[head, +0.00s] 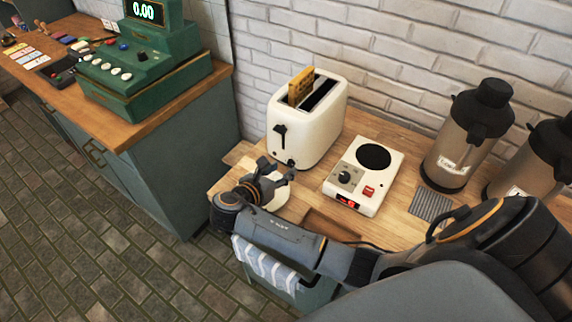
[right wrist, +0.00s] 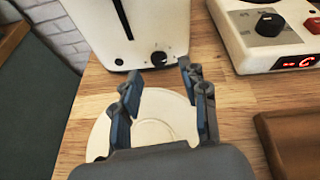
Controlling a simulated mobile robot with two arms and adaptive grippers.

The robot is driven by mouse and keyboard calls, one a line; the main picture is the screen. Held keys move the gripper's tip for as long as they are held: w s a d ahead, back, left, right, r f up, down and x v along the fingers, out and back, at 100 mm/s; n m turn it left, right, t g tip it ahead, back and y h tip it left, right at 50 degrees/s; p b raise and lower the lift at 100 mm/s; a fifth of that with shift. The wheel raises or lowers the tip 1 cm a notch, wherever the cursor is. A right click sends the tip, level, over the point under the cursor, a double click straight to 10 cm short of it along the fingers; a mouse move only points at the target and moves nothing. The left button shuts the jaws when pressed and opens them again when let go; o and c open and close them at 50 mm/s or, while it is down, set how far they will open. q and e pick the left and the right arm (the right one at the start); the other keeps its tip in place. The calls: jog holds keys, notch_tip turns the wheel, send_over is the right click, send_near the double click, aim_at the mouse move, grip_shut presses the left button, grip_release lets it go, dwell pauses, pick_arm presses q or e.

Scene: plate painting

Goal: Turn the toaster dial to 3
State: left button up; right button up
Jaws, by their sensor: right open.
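The cream toaster (head: 306,120) stands on the wooden counter against the white brick wall, with a slice of bread in one slot. In the right wrist view the toaster's front face (right wrist: 135,40) fills the top, and its small black dial (right wrist: 159,57) sits low, right of the lever. The dial's number setting is too small to read. My right gripper (head: 276,168) is in front of the toaster's lower front. In the right wrist view the right gripper (right wrist: 158,78) is open and empty, its fingertips short of the dial and apart from it. My left gripper is not in view.
A white plate (right wrist: 98,140) lies under my right gripper. A hot plate (head: 354,192) with a black knob (head: 345,177) and red display stands right of the toaster. Thermal jugs (head: 452,150) stand further right. A green cash register (head: 150,75) stands on another counter at left.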

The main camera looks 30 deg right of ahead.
aim_at(290, 164)
jog(key=shift+x, duration=1.25)
jog(key=shift+w+d+f, duration=0.15)
jog(key=shift+d, duration=0.05)
jog(key=shift+d+f, duration=0.1)
jog(key=shift+d, duration=0.05)
grip_shut()
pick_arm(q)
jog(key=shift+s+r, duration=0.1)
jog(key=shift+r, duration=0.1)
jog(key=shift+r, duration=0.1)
